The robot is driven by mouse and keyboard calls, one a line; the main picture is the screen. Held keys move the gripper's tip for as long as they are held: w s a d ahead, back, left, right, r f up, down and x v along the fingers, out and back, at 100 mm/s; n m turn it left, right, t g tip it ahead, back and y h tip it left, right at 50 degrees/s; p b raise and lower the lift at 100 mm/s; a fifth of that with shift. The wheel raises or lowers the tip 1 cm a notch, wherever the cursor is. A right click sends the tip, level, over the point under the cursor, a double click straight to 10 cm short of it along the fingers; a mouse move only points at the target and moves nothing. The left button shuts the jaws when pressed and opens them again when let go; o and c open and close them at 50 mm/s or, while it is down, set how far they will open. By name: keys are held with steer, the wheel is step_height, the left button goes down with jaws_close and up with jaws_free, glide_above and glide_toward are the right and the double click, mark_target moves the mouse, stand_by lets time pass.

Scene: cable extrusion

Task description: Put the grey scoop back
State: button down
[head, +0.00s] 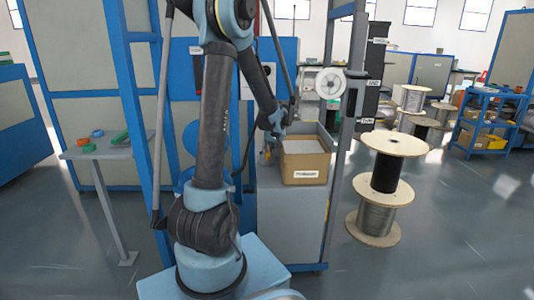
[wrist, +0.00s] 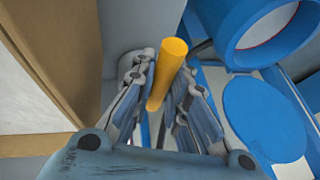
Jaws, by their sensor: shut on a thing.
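My gripper (wrist: 160,82) is shut on an orange-yellow rod, which looks like the handle (wrist: 168,70) of the grey scoop. The handle stands up between the two fingers in the wrist view. The scoop's grey bowl cannot be made out. In the head view my gripper (head: 270,140) is just left of a cardboard box, and a small bit of yellow shows below it.
The labelled cardboard box (head: 304,176) holds pale material and stands on a grey cabinet (head: 291,225). Blue machine parts (wrist: 262,110) lie right of the fingers in the wrist view. A blue frame post (head: 335,165) and cable spools (head: 378,215) stand to the right.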

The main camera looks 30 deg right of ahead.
steer(key=c, duration=1.6)
jaws_free()
steer(key=v, duration=1.2)
steer(key=s+a+n+g+y, duration=0.1)
steer(key=a+n+g, duration=0.15)
steer(key=a, duration=2.85)
steer(key=s+a+f+n, duration=0.1)
steer(key=s+a+f, duration=0.1)
steer(key=s+a, duration=0.3)
steer(key=s+a+f+n, duration=0.2)
steer(key=s+a+f, duration=0.1)
steer(key=s+a, duration=0.2)
steer(key=s+a+f+n+g, duration=0.1)
steer(key=s+a+f, duration=0.2)
steer(key=s+a, duration=0.2)
steer(key=shift+s+a+f+n+h, duration=0.15)
steer(key=shift+s+f+n+h, duration=0.1)
steer(key=shift+s+h, duration=0.2)
